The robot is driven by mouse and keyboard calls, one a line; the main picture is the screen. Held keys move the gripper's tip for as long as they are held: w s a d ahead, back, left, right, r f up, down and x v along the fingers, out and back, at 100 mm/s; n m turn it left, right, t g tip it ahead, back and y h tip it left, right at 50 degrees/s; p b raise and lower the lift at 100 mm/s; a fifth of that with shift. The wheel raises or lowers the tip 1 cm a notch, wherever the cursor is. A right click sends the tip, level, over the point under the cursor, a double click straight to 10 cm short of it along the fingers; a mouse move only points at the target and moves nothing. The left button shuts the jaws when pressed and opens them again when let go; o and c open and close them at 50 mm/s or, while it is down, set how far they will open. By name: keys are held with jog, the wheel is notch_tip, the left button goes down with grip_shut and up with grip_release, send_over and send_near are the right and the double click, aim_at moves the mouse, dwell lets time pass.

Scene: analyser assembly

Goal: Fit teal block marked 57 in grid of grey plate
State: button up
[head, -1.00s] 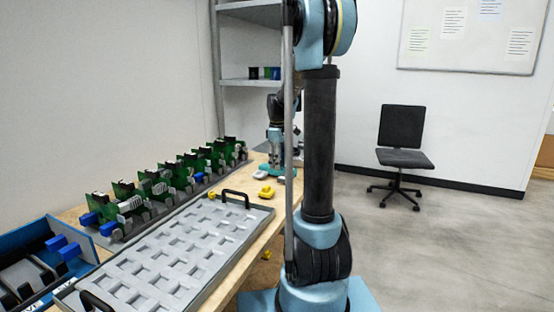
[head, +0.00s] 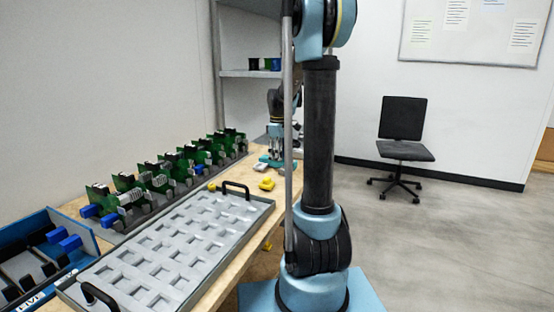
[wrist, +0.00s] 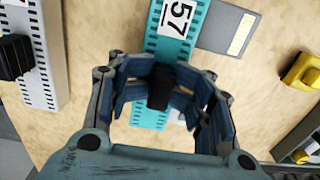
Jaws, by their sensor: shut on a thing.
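The teal block (wrist: 176,32) marked 57 lies on the wooden table in the wrist view, with a black grip piece standing up from it. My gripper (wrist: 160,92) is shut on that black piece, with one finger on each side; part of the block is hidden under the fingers. In the head view my gripper (head: 275,152) is at the far end of the table, small and partly behind my arm. The grey plate (head: 150,238) lies at the near end, with a grid of empty square recesses and black handles at both ends.
A row of green boards (head: 155,175) runs along the wall side. A blue bin (head: 75,228) stands at near left. Yellow pieces (head: 267,184) lie near my gripper; one also shows in the wrist view (wrist: 303,72). A grey labelled plate (wrist: 226,28) lies beside the block.

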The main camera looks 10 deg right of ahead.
jog(key=shift+r, duration=5)
grip_shut()
